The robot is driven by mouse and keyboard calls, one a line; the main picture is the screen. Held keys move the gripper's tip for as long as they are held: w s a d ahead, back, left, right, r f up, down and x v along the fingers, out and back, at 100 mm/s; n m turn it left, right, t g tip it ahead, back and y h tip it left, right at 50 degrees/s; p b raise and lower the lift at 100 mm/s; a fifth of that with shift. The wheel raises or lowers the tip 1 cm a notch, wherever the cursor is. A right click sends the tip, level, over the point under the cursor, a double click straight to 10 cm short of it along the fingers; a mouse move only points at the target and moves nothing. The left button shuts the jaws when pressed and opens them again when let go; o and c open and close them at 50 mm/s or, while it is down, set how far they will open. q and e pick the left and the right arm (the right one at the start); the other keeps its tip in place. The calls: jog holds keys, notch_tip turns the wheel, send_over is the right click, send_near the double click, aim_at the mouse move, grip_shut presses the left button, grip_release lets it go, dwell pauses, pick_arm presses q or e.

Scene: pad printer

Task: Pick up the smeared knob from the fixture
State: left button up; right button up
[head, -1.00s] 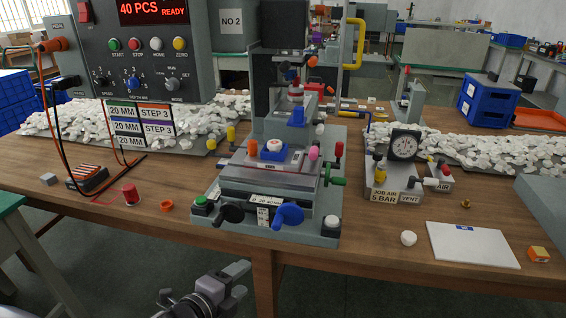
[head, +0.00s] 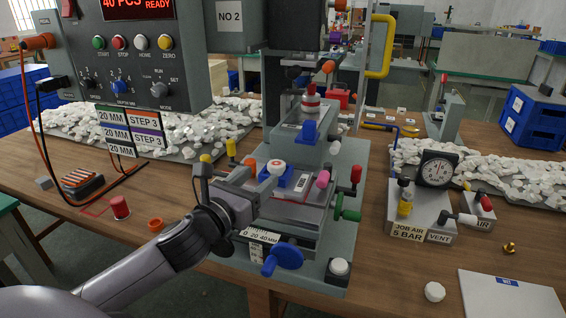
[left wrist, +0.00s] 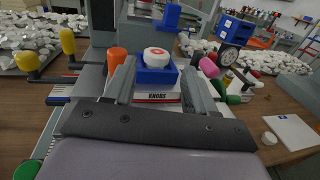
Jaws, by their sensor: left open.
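The smeared knob (head: 277,168) is a white round cap with a red mark on top. It sits in the blue fixture (head: 286,181) on the pad printer's slide; in the left wrist view the knob (left wrist: 157,55) shows above the blue fixture (left wrist: 157,75). My left gripper (head: 254,182) is low in front of the fixture, coming from the left. In the left wrist view its two fingers (left wrist: 157,72) are open, with the knob and fixture ahead between them. I cannot tell whether the fingers reach around the knob. My right gripper is not in view.
An orange knob (left wrist: 117,57) stands left of the fixture, and a pink knob (head: 322,179) to its right. The printer's upper part (head: 310,125) rises behind. A blue handwheel (head: 289,256) is in front. A gauge block (head: 424,214) stands to the right.

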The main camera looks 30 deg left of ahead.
aim_at(272, 168)
pick_arm(q)
jog(key=shift+w+a+f, duration=0.1)
jog(key=shift+w, duration=0.95)
jog(key=shift+w+a+f, duration=0.1)
jog(key=shift+w+f, duration=0.05)
jog(key=shift+w, duration=0.95)
jog(key=shift+w+a+f, duration=0.1)
jog(key=shift+w, duration=0.95)
jog(key=c, duration=0.8)
